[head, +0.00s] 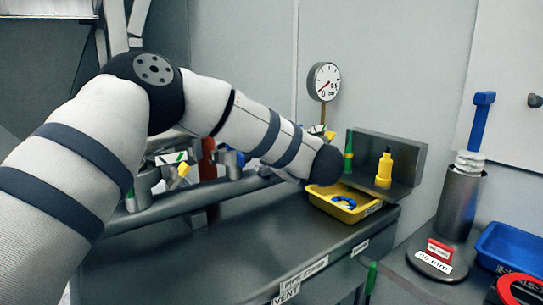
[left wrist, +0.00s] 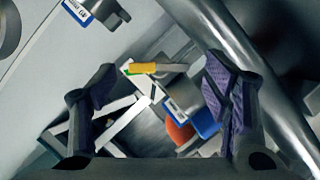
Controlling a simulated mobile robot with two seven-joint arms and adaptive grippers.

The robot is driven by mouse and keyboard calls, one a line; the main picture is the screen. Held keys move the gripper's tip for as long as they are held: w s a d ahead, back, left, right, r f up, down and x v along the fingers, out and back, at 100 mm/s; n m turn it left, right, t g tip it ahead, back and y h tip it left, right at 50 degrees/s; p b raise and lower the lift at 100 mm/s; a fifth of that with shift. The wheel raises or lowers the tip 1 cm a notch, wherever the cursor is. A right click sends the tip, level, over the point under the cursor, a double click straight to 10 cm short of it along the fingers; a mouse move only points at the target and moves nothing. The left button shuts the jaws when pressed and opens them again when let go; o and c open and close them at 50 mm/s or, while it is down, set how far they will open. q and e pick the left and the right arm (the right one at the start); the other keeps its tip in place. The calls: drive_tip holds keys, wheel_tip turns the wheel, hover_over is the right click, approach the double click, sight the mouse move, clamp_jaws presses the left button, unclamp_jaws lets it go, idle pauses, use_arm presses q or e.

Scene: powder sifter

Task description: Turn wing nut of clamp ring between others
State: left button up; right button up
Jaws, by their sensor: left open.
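In the left wrist view my left gripper (left wrist: 160,105) is open, its dark fingers with purple pads set wide apart. Between and beyond the fingers is metal clamp hardware (left wrist: 182,90) with a yellow bar (left wrist: 155,68), a blue part (left wrist: 205,122) and an orange-red part (left wrist: 180,130). I cannot tell which part is the wing nut. No contact with the fingers shows. In the head view my left arm crosses in front and hides the gripper; a yellow piece (head: 181,172) and pale tag (head: 171,157) show below the arm, by a horizontal pipe (head: 195,203).
A yellow tray (head: 345,212) with a blue ring stands on the dark bench beside a grey rack (head: 400,155) with a yellow bottle (head: 385,168). A gauge (head: 324,81) stands behind. A metal cylinder (head: 461,205) and blue bin (head: 512,247) are at right. The bench front is clear.

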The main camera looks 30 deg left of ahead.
use_arm(q)
drive_tip(key=v, duration=0.9)
